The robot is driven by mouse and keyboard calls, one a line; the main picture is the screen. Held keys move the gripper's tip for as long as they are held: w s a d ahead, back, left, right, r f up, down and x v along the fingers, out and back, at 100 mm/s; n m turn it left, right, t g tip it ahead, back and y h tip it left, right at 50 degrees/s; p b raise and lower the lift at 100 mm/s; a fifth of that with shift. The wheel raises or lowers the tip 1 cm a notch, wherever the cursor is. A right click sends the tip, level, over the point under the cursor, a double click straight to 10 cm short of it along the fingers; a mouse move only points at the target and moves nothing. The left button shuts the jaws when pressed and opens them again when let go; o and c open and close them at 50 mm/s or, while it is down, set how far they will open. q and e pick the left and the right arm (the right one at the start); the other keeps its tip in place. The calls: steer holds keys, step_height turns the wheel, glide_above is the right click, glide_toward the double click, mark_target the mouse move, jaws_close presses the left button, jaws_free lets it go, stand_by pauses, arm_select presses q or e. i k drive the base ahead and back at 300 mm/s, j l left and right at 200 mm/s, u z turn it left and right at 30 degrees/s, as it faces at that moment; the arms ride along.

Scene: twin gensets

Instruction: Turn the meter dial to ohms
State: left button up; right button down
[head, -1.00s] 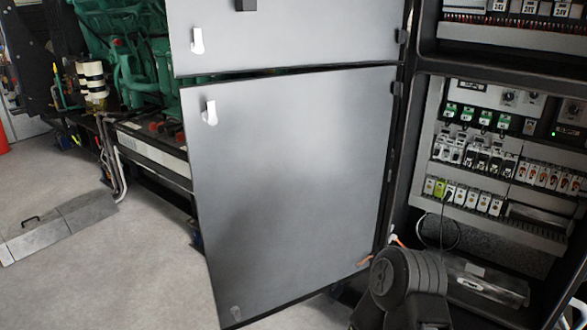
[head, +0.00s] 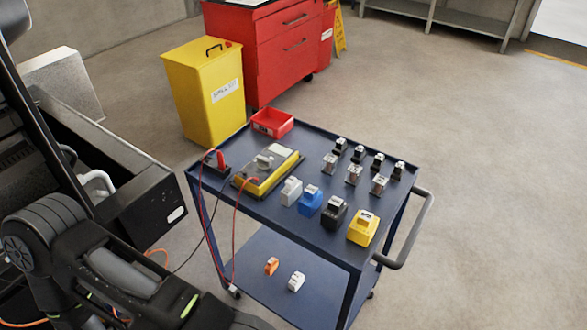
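A yellow and dark meter (head: 268,172) lies on the top shelf of a blue cart (head: 315,229), near its left side. A grey knob-like part (head: 264,161) shows on its face; I cannot read its setting. A red lead and a dark lead hang from the meter area down the cart's left side, and a red probe-like piece lies beside the meter. One of my arms crosses the lower left, well short of the meter. Neither gripper's fingertips show in the head view.
Several small modules stand on the cart top, including a blue one (head: 310,201) and a yellow one (head: 362,227). A red bin (head: 272,123) sits at the back corner. A yellow spill bin (head: 204,92) and red drawer cabinet (head: 285,50) stand behind. Floor to the right is clear.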

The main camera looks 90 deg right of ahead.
mark_target(263, 163)
steer(key=z, duration=2.75)
